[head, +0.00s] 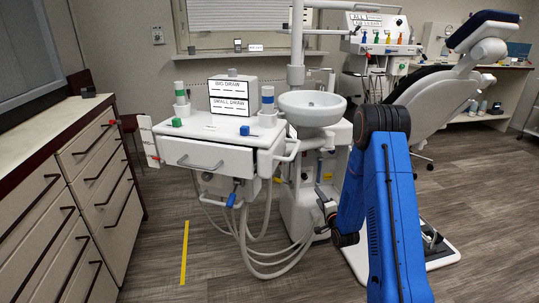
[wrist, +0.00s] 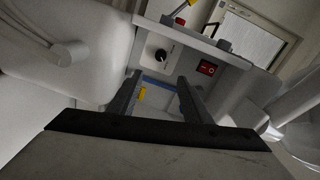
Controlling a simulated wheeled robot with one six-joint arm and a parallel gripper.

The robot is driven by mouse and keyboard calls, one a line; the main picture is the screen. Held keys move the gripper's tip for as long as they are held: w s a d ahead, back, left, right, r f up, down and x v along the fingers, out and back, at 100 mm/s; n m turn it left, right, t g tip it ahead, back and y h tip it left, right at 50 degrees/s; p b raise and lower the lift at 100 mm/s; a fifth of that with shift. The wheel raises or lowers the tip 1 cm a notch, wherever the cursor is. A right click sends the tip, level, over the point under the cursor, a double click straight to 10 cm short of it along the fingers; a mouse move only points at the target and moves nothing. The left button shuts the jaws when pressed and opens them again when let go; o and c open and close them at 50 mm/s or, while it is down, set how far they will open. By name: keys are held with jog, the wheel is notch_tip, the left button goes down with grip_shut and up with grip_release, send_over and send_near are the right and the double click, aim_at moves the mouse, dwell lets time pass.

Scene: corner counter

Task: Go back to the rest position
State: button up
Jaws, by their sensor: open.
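My blue arm (head: 386,220) folds down at the right of the head view. My gripper (head: 322,212) is low beside the white dental unit's base (head: 306,190), small and partly hidden by my arm there. In the wrist view my gripper (wrist: 158,90) shows two dark fingers spread apart with nothing between them. Beyond the fingers are a panel with a black knob (wrist: 161,55) and a red switch (wrist: 207,68). I cannot tell whether the fingers touch the unit.
A basin (head: 312,106) and dental chair (head: 435,95) stand right. A drawer cabinet (head: 75,210) is left. Floor by the yellow strip (head: 184,252) is clear.

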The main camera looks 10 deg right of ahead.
jog(key=s+a+r+n+g+h, duration=0.1)
jog(key=s+a+r+n+g, duration=0.25)
jog(key=s+r, duration=0.5)
jog(key=s+a+r+n+g+h, duration=0.1)
jog(key=s+a+r+n+g, duration=0.25)
jog(key=r, duration=0.85)
jog(key=s+a+r+n+g, duration=0.2)
jog(key=s, duration=1.2)
jog(key=s+a+r+n+g+y, duration=0.1)
jog(key=s+a+r+n+g, duration=0.1)
jog(key=s, duration=1.2)
jog(key=s+a+r+n+g, duration=0.1)
jog(key=s+n, duration=0.3)
jog(key=s, duration=1)
jog(key=shift+a+r+g, duration=0.4)
jog(key=shift+r, duration=0.35)
jog(key=shift+w, duration=0.1)
